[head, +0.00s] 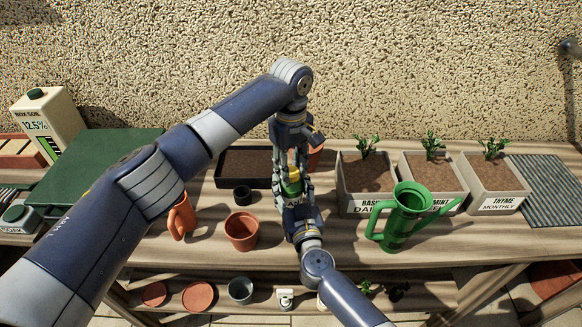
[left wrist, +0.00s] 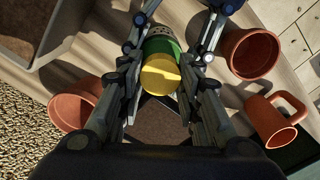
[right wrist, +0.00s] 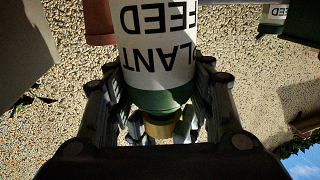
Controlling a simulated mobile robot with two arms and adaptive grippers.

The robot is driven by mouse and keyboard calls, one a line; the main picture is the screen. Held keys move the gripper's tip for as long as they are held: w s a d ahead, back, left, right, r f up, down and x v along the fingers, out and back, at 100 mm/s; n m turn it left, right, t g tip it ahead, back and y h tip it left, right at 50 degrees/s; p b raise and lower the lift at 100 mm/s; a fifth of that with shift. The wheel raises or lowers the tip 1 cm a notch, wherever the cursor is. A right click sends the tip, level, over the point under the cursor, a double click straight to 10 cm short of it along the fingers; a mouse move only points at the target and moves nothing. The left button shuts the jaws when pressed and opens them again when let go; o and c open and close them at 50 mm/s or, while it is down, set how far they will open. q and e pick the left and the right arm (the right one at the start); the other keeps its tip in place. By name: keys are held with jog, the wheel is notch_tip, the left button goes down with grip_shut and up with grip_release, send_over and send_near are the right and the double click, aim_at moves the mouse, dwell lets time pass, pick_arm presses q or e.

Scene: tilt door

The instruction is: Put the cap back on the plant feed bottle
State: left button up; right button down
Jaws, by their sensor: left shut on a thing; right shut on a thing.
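The plant feed bottle (right wrist: 158,45) has a white label and a green shoulder (left wrist: 163,46). It is held between my two grippers above the bench, partly hidden by fingers in the head view (head: 291,188). The yellow cap (left wrist: 160,72) sits in line with the bottle's top, against the green shoulder; I cannot tell whether it is fully seated. My left gripper (head: 291,163) reaches down from above and is shut on the cap. My right gripper (head: 296,194) comes from the front and is shut on the bottle. The cap also shows below the shoulder in the right wrist view (right wrist: 161,125).
A soil tray (head: 236,166) lies behind. A green watering can (head: 403,217) and labelled planters (head: 492,184) stand to the right.

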pick_arm(q)
jog(key=m, duration=1)
jog(key=shift+f, duration=0.1)
jog(key=m, duration=1.6)
jog(key=shift+m, duration=0.3)
jog(key=m, duration=0.3)
jog(key=shift+m, duration=0.3)
jog(key=m, duration=0.4)
jog(key=shift+m, duration=0.3)
jog(key=o, duration=1.2)
notch_tip(320, 180, up, 12)
